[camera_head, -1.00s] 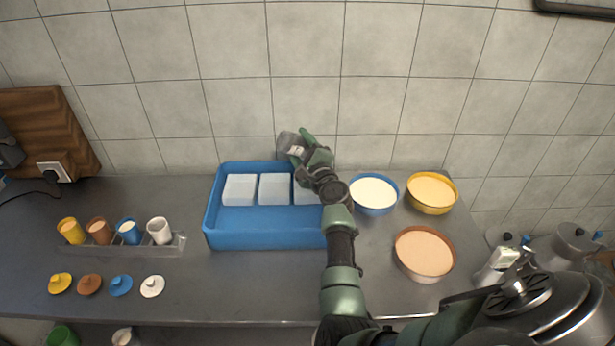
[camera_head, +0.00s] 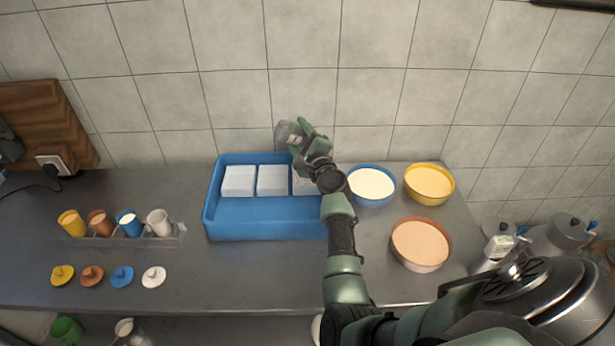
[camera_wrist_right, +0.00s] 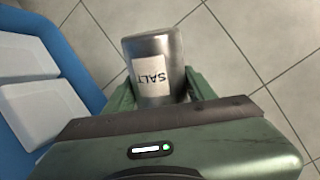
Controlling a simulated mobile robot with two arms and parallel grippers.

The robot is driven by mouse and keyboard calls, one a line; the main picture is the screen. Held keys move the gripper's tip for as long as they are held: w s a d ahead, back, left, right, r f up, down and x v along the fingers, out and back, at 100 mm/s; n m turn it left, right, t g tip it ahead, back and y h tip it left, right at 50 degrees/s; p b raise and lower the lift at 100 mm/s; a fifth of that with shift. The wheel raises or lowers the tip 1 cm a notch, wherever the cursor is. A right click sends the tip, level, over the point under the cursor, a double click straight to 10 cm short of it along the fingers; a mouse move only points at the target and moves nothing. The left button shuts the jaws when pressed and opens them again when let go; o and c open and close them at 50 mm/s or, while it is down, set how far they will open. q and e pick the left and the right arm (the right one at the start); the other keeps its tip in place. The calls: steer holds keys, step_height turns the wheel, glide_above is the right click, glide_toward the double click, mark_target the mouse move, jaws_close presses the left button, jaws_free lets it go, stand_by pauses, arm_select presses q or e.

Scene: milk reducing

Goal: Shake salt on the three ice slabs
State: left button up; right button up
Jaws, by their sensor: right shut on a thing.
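A grey metal salt shaker (camera_wrist_right: 157,62) with a white "SALT" label is held between the fingers of my right gripper (camera_wrist_right: 160,95). In the head view the shaker (camera_head: 288,133) is tilted, above the back of the blue tray (camera_head: 265,224), near its right end. My right gripper (camera_head: 304,146) is shut on it. The left ice slab (camera_head: 239,181) and middle ice slab (camera_head: 272,180) lie in the tray as white blocks. The right ice slab (camera_head: 302,184) is partly hidden by my right arm. My left gripper is not in view.
A blue bowl (camera_head: 371,185), a yellow bowl (camera_head: 429,183) and a brown bowl (camera_head: 421,243) stand right of the tray. Several small cups (camera_head: 128,223) stand in a clear rack on the left, with lids (camera_head: 122,277) in front. The tiled wall is close behind.

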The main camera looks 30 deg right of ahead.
step_height(320, 180, down, 4)
steer(key=b, duration=0.2)
steer(key=shift+r+b, duration=0.2)
steer(key=shift+b, duration=0.1)
steer(key=shift+r, duration=0.15)
steer(key=w+a, duration=0.5)
steer(key=a, duration=0.4)
steer(key=shift+w, duration=0.35)
stand_by(1.0)
steer(key=shift+a+r, duration=0.1)
steer(key=shift+r, duration=0.05)
stand_by(1.8)
